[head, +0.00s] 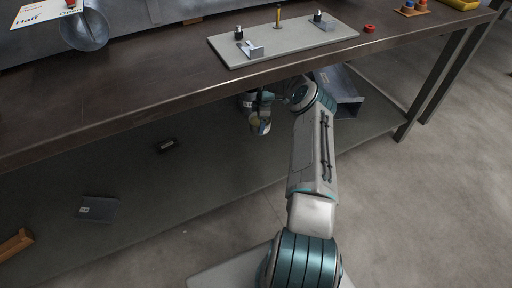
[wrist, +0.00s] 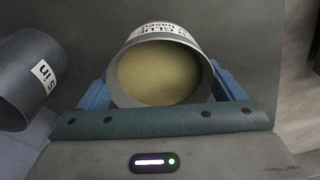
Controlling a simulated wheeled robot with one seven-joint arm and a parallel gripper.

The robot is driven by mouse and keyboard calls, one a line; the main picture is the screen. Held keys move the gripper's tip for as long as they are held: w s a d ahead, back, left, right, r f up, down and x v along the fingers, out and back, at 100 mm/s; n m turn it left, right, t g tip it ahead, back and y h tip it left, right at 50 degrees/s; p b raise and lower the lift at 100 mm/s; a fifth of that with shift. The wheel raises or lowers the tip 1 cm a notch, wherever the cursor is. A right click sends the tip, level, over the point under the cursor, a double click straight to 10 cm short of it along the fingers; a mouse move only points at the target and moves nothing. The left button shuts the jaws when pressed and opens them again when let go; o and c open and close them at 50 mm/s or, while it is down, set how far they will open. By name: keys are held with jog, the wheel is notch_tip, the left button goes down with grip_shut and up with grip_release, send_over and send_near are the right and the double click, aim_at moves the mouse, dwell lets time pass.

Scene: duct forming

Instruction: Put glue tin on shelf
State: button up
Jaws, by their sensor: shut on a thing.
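The glue tin (wrist: 160,80) is a grey, round, open-topped tin with a yellowish inside and a white label reading GLUE. My gripper (wrist: 161,92) is shut on it, with one blue finger on each side. In the head view my gripper (head: 259,110) reaches under the bench top, and the tin (head: 247,101) shows only partly there. The shelf (head: 215,160) is the grey lower board of the bench. I cannot tell whether the tin's base touches it.
A grey cylinder (wrist: 30,78) marked "5 in" lies left of the tin in the wrist view. A metal duct piece (head: 342,90) lies right of my arm on the shelf. A dark block (head: 166,145) and a grey plate (head: 98,209) lie left. The bench top (head: 150,85) overhangs.

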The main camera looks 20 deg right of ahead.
jog(key=shift+s+a+f+b, duration=0.6)
jog(key=shift+s+a+f, duration=0.35)
jog(key=shift+f, duration=0.5)
jog(key=shift+s+a+f+b, duration=0.6)
jog(key=shift+s+f, duration=0.6)
jog(key=shift+f, duration=0.2)
jog(key=shift+s+a+f+b, duration=0.55)
jog(key=shift+s+a+f, duration=0.4)
jog(key=shift+f, duration=0.5)
jog(key=shift+s+d+f, duration=0.1)
jog(key=shift+d, duration=0.05)
jog(key=shift+f+b, duration=0.55)
jog(key=o, duration=1.5)
jog(key=shift+c, duration=0.2)
notch_tip(320, 180, up, 9)
jog(key=p, duration=0.4)
jog(key=shift+s+d+f, duration=0.2)
jog(key=shift+d, duration=0.2)
